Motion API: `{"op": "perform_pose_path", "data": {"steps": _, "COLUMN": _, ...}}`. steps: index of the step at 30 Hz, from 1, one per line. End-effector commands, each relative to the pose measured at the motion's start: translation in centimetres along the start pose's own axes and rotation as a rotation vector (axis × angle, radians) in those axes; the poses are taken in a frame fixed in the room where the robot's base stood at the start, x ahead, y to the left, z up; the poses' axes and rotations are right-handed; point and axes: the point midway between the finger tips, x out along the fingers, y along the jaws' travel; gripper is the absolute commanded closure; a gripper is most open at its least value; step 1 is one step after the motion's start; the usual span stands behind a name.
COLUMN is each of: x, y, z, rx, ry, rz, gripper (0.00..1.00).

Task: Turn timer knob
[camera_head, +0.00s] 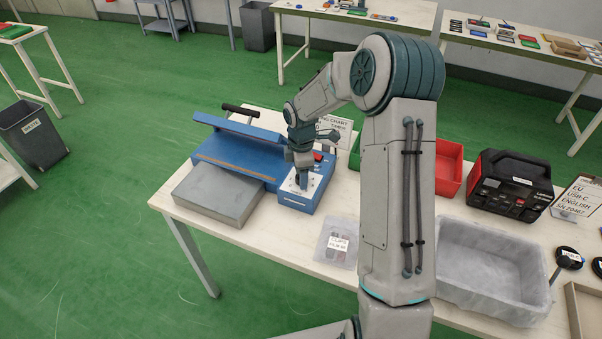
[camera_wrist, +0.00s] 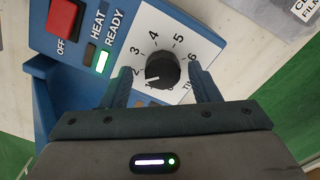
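The timer knob (camera_wrist: 162,70) is black and round on a white dial plate (camera_wrist: 185,38) with printed numbers, in the wrist view. A short white mark on it seems to point to the lower left, near the low numbers. My gripper (camera_wrist: 160,73) is open, with one finger on each side of the knob and a visible gap on both sides. In the head view my gripper (camera_head: 301,180) points down at the control box (camera_head: 297,203) of the blue sealing machine (camera_head: 235,154). The knob is mostly hidden there.
A red switch (camera_wrist: 64,17) and a lit green READY light (camera_wrist: 102,61) sit left of the dial. A grey slab (camera_head: 215,195) lies in front of the machine. A clear labelled bag (camera_head: 337,243), grey tray (camera_head: 490,270) and red bin (camera_head: 448,168) stand further right.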

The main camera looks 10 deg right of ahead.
Motion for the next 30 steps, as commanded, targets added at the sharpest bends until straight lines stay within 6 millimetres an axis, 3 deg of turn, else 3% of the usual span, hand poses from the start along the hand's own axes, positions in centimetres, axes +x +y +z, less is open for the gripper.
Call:
{"op": "perform_pose_path", "data": {"steps": 11, "x": -0.5, "y": -0.1, "z": 0.0, "rx": 0.001, "ry": -0.001, "rz": -0.004, "gripper": 0.44}}
{"op": "perform_pose_path", "data": {"steps": 14, "x": -1.9, "y": -0.1, "z": 0.0, "rx": 0.001, "ry": -0.001, "rz": -0.001, "gripper": 0.44}}
{"op": "perform_pose_path", "data": {"steps": 24, "x": -9.5, "y": 0.0, "z": 0.0, "rx": 0.001, "ry": -0.002, "rz": 0.0, "gripper": 0.44}}
{"op": "perform_pose_path", "data": {"steps": 30, "x": -12.6, "y": 0.1, "z": 0.0, "rx": 0.001, "ry": -0.001, "rz": -0.001, "gripper": 0.44}}
